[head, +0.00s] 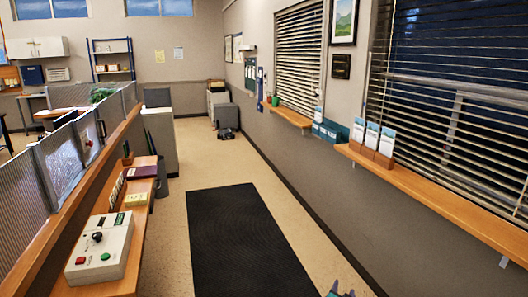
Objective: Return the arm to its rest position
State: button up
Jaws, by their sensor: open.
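Only the tip of my gripper (341,291) shows, at the bottom edge of the head view, right of the dark floor mat. Its small teal and grey fingertips are apart, and nothing shows between them. The rest of my gripper and most of my arm are out of the picture. It appears in front of the floor near the right wall, clear of the shelves.
A black mat (236,240) lies along the aisle floor. On the left, a wooden counter (98,291) carries a control box (101,247) with red and green buttons. On the right, a wall shelf (440,197) holds leaflets (371,138). The aisle between is free.

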jog(key=s+a+f+n+g+y, duration=0.7)
jog(key=s+a+f, duration=1.1)
jog(key=s+f, duration=0.2)
jog(key=s+f+n+g, duration=0.1)
jog(key=s+f+g, duration=0.15)
jog(key=s, duration=0.45)
jog(key=s+f+g, duration=0.2)
jog(key=s+g, duration=0.1)
jog(key=s, duration=0.4)
jog(key=s+d+r+g+h, duration=0.1)
jog(key=s+g, duration=0.2)
jog(key=s, duration=0.4)
jog(key=s+d+r+g+h, duration=0.1)
jog(key=s+d+r+g, duration=0.1)
jog(key=s, duration=0.6)
jog(key=shift+r+n+g, duration=0.3)
jog(key=shift+g, duration=0.55)
